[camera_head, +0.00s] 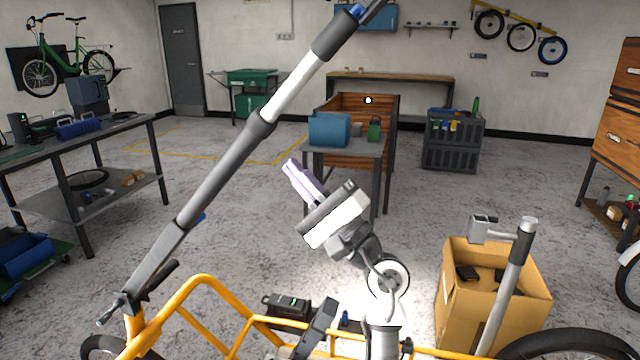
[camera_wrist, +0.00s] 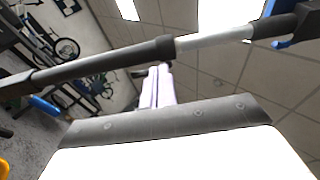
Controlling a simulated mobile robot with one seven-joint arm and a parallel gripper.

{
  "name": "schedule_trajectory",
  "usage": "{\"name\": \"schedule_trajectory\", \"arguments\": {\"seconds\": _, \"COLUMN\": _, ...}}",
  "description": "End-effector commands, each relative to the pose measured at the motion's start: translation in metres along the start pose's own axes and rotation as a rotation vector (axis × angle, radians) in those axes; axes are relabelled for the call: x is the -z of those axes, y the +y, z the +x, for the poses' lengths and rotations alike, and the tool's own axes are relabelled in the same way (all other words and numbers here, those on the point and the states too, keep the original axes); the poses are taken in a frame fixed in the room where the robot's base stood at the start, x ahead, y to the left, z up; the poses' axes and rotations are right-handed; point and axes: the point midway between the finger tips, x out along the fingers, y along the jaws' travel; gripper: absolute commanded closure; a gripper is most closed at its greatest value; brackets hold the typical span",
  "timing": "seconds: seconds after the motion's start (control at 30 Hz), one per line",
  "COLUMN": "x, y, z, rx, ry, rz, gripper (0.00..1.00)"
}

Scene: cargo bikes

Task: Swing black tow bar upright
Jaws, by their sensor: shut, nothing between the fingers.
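The tow bar (camera_head: 262,122) is a long dark grey to black bar with a pale silver section and blue near its upper end. It leans steeply from the yellow bike frame (camera_head: 190,290) at lower left toward the top right in the head view. It crosses the upper part of the wrist view (camera_wrist: 100,66). My gripper (camera_head: 292,168) has pale lavender fingers and is shut and empty, right of and below the bar's middle. In the wrist view the fingertips (camera_wrist: 160,70) overlap the bar's line near its dark collar; I cannot tell whether they touch it.
A cardboard box (camera_head: 455,315) with dark items stands at lower right beside a grey post (camera_head: 515,265). A small table (camera_head: 345,146) with a blue container (camera_head: 329,130) stands behind my gripper. A workbench (camera_head: 120,140) is at left. The floor between is mostly clear.

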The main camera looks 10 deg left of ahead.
Motion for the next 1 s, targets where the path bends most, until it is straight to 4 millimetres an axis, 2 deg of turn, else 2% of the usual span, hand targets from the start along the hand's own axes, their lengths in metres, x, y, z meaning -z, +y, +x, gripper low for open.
{"name": "schedule_trajectory", "arguments": {"seconds": 0.03, "x": -0.001, "y": -0.004, "z": 0.015, "rx": 0.0, "ry": -0.002, "rz": 0.002, "gripper": 1.0}}
{"name": "schedule_trajectory", "arguments": {"seconds": 0.2, "x": -0.001, "y": -0.003, "z": 0.041, "rx": 0.001, "ry": -0.002, "rz": 0.002, "gripper": 1.0}}
{"name": "schedule_trajectory", "arguments": {"seconds": 0.4, "x": 0.0, "y": -0.001, "z": 0.053, "rx": 0.001, "ry": 0.0, "rz": 0.002, "gripper": 1.0}}
{"name": "schedule_trajectory", "arguments": {"seconds": 0.8, "x": 0.0, "y": 0.0, "z": 0.056, "rx": 0.001, "ry": 0.0, "rz": 0.002, "gripper": 1.0}}
{"name": "schedule_trajectory", "arguments": {"seconds": 0.87, "x": -0.002, "y": -0.002, "z": 0.062, "rx": 0.0, "ry": -0.001, "rz": 0.002, "gripper": 1.0}}
{"name": "schedule_trajectory", "arguments": {"seconds": 1.0, "x": -0.008, "y": -0.005, "z": 0.095, "rx": -0.001, "ry": -0.003, "rz": 0.004, "gripper": 1.0}}
